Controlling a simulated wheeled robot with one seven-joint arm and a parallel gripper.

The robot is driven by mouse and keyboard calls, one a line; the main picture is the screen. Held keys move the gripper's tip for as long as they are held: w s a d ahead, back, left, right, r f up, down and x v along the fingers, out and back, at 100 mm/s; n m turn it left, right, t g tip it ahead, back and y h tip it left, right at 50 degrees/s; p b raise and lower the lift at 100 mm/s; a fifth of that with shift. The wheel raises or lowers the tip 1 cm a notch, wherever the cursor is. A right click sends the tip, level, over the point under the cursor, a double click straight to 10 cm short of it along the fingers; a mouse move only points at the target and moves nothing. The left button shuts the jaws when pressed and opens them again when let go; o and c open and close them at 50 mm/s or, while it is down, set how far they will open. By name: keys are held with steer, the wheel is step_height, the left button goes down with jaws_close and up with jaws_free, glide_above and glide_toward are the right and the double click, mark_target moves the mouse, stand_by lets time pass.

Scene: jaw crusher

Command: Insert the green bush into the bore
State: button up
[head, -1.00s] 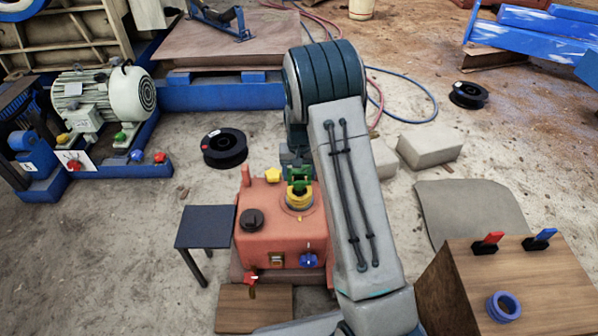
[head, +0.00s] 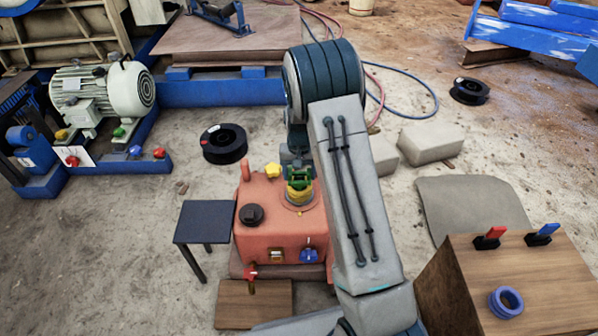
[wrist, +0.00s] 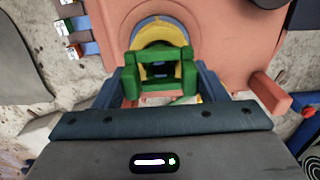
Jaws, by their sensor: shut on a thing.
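My gripper (wrist: 162,84) is shut on the green bush (wrist: 160,58), with a blue finger on each side of it. In the head view, the green bush (head: 299,182) is right above a yellow ring (head: 298,196) on top of the salmon-red housing (head: 262,241). In the wrist view, the yellow ring (wrist: 158,33) shows around and behind the bush, inside a paler collar. The bore's opening is hidden by the bush and gripper. I cannot tell whether the bush's lower end is inside it.
A yellow knob (head: 272,170) and a black knob (head: 251,214) stand on the housing near the gripper. A small dark table (head: 205,222) is at its left. A wooden box (head: 548,280) with a blue ring (head: 505,303) is at the right. Grey blocks (head: 432,145) lie behind my arm.

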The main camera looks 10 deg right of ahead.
steer(key=shift+f+b, duration=0.7)
steer(key=shift+f, duration=0.65)
steer(key=o, duration=1.2)
steer(key=shift+o, duration=0.2)
steer(key=shift+r, duration=0.1)
step_height(320, 180, up, 14)
steer(key=p, duration=0.5)
steer(key=shift+f, duration=0.2)
